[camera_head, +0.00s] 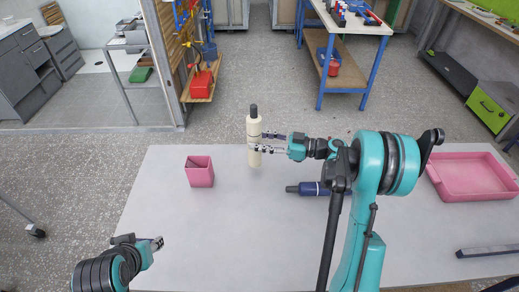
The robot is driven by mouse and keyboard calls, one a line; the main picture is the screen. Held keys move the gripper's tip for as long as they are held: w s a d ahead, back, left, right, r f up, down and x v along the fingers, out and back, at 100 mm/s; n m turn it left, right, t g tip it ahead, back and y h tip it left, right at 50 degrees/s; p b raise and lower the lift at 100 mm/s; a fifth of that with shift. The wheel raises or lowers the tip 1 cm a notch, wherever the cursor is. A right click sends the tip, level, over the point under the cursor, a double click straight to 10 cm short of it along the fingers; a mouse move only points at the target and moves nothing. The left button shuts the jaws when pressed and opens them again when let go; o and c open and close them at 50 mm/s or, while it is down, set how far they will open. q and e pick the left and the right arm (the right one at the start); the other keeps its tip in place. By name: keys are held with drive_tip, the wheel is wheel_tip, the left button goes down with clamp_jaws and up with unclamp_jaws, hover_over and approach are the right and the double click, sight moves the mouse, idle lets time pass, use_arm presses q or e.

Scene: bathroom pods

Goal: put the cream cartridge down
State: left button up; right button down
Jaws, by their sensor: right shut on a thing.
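The cream cartridge (254,130) is a pale upright cylinder with a dark cap. My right gripper (259,142) reaches in from the right and is shut on its lower middle part. I cannot tell for certain whether its base touches the white table (200,240). My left gripper (156,243) is at the table's near left, away from the cartridge and holding nothing that I can see; whether its fingers are apart is too small to tell.
A pink square cup (199,172) stands left of the cartridge. A dark blue cartridge (312,188) lies on the table below my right gripper. A pink tray (464,187) is at the right, with a grey bar (487,251) nearer. The table's front middle is clear.

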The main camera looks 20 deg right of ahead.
drive_tip(key=shift+f+b, duration=0.55)
drive_tip(key=shift+f, duration=1)
drive_tip(key=c, duration=0.9)
unclamp_jaws()
drive_tip(key=shift+f, duration=0.15)
